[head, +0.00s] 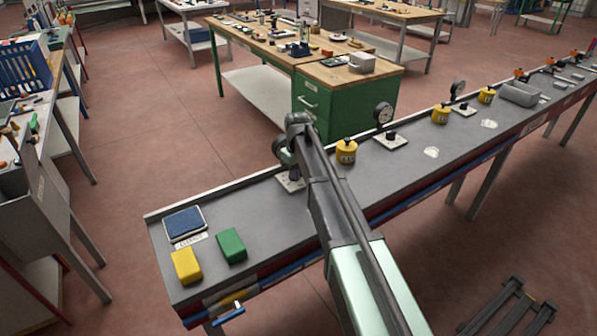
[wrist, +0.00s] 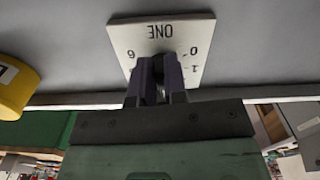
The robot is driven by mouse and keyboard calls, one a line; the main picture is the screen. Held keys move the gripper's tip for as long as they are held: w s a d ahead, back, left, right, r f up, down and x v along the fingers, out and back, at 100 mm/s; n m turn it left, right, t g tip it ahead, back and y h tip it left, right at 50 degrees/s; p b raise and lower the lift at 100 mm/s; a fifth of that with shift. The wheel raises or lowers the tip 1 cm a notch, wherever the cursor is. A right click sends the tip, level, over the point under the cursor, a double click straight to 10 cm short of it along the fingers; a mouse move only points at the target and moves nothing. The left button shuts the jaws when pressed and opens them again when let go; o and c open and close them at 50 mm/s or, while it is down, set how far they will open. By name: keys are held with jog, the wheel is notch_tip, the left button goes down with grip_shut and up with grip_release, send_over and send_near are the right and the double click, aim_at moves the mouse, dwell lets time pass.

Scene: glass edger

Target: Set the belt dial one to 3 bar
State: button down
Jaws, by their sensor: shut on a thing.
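The belt dial one has a white plate (wrist: 125,36) marked "ONE", upside down in the wrist view, with a 6, a 0 and a 1 readable around it. A corner of the plate (head: 287,184) shows in the head view, beside my arm. My gripper (wrist: 160,66) has its two dark fingers shut on the dial's knob at the middle of the plate. The fingers cover most of the knob and part of the scale. I cannot see where its pointer stands. The 3 mark is not readable.
A yellow weight-like block (head: 346,152) stands just right of the dial. Another dial plate (head: 391,141) and a round gauge (head: 383,113) stand beyond it. A green block (head: 231,245), a yellow block (head: 187,266) and a blue pad (head: 185,223) lie at the bench's left end.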

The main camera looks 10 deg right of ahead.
jog(key=shift+a+m, duration=0.1)
jog(key=shift+m, duration=0.4)
jog(key=shift+s, duration=0.1)
jog(key=c, duration=1.2)
grip_release()
jog(key=shift+o, duration=0.2)
notch_tip(320, 180, up, 11)
jog(key=p, duration=1)
jog(key=shift+p, duration=0.4)
jog(key=shift+f, duration=0.1)
